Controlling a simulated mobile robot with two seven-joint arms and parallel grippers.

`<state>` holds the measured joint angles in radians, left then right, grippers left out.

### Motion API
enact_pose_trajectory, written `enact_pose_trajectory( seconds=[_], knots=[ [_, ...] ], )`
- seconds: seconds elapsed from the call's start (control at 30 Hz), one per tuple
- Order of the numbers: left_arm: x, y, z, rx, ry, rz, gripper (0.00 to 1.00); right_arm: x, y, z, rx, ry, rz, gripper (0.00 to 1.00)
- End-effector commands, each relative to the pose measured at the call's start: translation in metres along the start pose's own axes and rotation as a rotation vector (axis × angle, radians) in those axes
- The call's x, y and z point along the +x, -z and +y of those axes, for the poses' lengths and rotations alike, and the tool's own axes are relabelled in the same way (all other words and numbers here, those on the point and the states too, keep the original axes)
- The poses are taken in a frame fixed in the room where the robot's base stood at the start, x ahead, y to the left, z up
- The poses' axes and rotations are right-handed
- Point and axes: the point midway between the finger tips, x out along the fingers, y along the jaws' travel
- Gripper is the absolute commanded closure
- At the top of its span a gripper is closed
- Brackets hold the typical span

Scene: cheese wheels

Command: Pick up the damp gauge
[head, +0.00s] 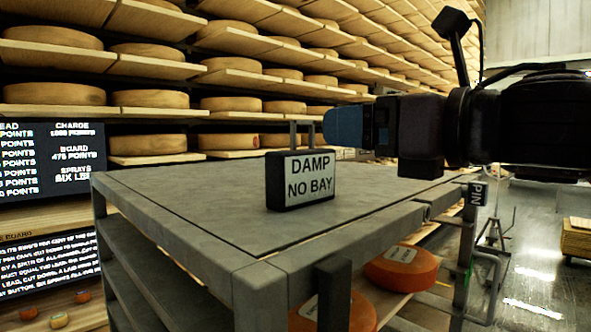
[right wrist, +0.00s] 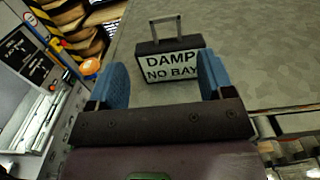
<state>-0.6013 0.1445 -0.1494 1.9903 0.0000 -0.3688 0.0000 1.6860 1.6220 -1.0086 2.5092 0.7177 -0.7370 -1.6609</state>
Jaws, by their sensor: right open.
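The damp gauge (head: 301,179) is a small dark box with a white face reading "DAMP NO BAY" and a grey loop handle on top. It stands upright on the grey top of a cart (head: 200,214). My right gripper (head: 343,126) comes in from the right, just above and to the right of the gauge's handle. In the right wrist view the gauge (right wrist: 172,62) shows beyond and between the two blue fingers of the right gripper (right wrist: 162,82), which are apart with nothing between their tips. My left gripper is in neither view.
Shelves of cheese wheels (head: 230,103) fill the back. Dark boards with white writing (head: 50,160) stand at the left. Orange wheels (head: 402,268) lie on the cart's lower shelf. A small "PIN" tag (head: 478,194) is at the cart's right corner. The cart top around the gauge is clear.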

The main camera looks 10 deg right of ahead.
Motion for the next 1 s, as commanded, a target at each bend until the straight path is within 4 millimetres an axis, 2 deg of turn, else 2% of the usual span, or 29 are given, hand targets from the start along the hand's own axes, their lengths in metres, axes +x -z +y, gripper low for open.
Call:
enact_pose_trajectory(
  seconds=[0.1,0.5,0.87,1.0],
  knots=[
    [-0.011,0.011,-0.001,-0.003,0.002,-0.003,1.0,0.007,-0.006,0.001,-0.001,-0.001,0.001,0.26],
    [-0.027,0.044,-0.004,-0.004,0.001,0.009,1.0,0.039,-0.003,0.0,0.004,-0.003,0.003,0.26],
    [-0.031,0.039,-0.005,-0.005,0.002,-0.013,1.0,0.057,0.002,-0.002,0.003,-0.002,0.002,0.26],
    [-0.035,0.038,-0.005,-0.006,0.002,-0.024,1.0,0.075,0.005,-0.006,0.004,-0.002,0.003,0.26]
  ],
)
